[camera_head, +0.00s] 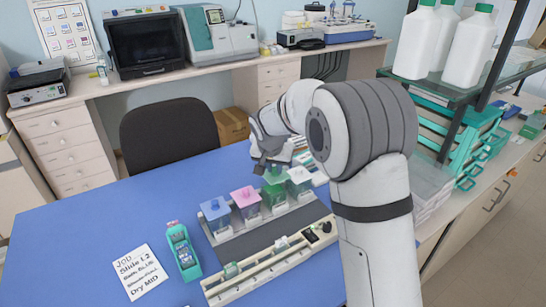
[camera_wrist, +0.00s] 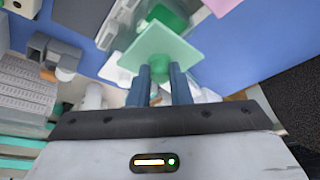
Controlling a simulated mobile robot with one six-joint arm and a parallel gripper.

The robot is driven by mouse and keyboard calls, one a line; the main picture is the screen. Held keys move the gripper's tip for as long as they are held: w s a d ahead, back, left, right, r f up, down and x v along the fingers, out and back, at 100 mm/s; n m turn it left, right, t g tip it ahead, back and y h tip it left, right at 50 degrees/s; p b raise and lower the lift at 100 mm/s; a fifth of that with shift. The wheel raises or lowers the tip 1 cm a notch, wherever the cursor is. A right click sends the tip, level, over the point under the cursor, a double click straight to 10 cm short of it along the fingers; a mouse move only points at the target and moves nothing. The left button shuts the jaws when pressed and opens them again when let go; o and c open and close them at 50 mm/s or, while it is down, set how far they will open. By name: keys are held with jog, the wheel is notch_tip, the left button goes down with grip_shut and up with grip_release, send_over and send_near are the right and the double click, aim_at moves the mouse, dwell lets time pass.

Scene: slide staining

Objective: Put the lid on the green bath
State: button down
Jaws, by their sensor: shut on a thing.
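My gripper (camera_wrist: 160,75) is shut on the green lid (camera_wrist: 160,48), a flat square pale-green plate held by its knob between the two blue-grey fingers. The green bath (camera_wrist: 168,18) shows beyond the lid in the wrist view, with dark green inside its pale walls; the lid is offset from it and hides part of it. In the head view the green lid (camera_head: 275,174) is below my gripper (camera_head: 268,163), at the bath row between the pink-lidded and the pale-lidded baths. The exact gap between lid and bath cannot be told.
The blue-lidded bath (camera_head: 216,210), pink-lidded bath (camera_head: 245,198) and pale-lidded bath (camera_head: 300,178) stand close by in the row. A long pale rail device (camera_head: 262,272), a teal slide holder (camera_head: 182,250) and a note (camera_head: 140,272) lie in front. The blue table's left side is clear.

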aim_at(273, 176)
jog(key=shift+w+a, duration=0.2)
jog(key=shift+a, duration=0.05)
jog(key=shift+f, duration=0.2)
jog(key=shift+f, duration=0.15)
jog(key=shift+s+f+b, duration=0.2)
jog(key=shift+f+b, duration=0.65)
jog(key=shift+f, duration=0.3)
jog(key=shift+f+b, duration=0.55)
jog(key=shift+b, duration=0.1)
jog(key=shift+f, duration=0.15)
jog(key=c, duration=1.3)
grip_release()
jog(key=shift+o, duration=0.2)
